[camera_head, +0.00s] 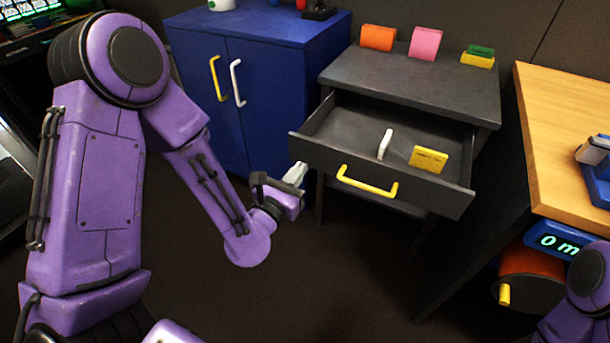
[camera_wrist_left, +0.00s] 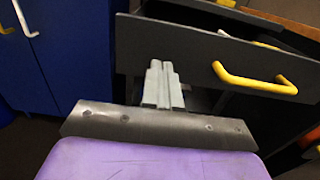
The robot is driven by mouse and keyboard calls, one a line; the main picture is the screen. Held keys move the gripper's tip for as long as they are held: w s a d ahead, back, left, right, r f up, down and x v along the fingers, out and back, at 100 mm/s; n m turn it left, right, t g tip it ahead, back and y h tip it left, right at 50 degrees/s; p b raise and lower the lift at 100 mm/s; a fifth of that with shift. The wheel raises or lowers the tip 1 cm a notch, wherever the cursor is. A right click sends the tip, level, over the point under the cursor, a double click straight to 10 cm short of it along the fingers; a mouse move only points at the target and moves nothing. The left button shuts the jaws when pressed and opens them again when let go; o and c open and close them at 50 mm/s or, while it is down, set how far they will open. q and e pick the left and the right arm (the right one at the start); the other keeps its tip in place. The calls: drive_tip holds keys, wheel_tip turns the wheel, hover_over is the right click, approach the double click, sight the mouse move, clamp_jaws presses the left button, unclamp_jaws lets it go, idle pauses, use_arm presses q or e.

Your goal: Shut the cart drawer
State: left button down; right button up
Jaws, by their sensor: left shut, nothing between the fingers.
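The dark grey cart (camera_head: 410,82) has its drawer (camera_head: 440,192) pulled out toward me. A yellow bar handle (camera_head: 367,184) is on the drawer front; it also shows in the left wrist view (camera_wrist_left: 255,82). My left gripper (camera_head: 298,172) is shut and empty, near the left end of the drawer front. In the left wrist view its fingers (camera_wrist_left: 162,82) point at the drawer front (camera_wrist_left: 195,50), left of the handle; I cannot tell whether they touch it. My right gripper is out of view; only part of that purple arm shows at the lower right.
A white item (camera_head: 385,144) and a yellow box (camera_head: 428,159) are in the drawer. Orange, pink, and green and yellow items stand on the cart top. A blue cabinet (camera_head: 205,107) is left, a wooden table (camera_head: 560,130) right. The floor in front is clear.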

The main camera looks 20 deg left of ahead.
sight(311, 155)
use_arm(q)
drive_tip(key=w, duration=0.2)
drive_tip(key=shift+w+p, duration=0.4)
drive_tip(key=shift+w, duration=0.45)
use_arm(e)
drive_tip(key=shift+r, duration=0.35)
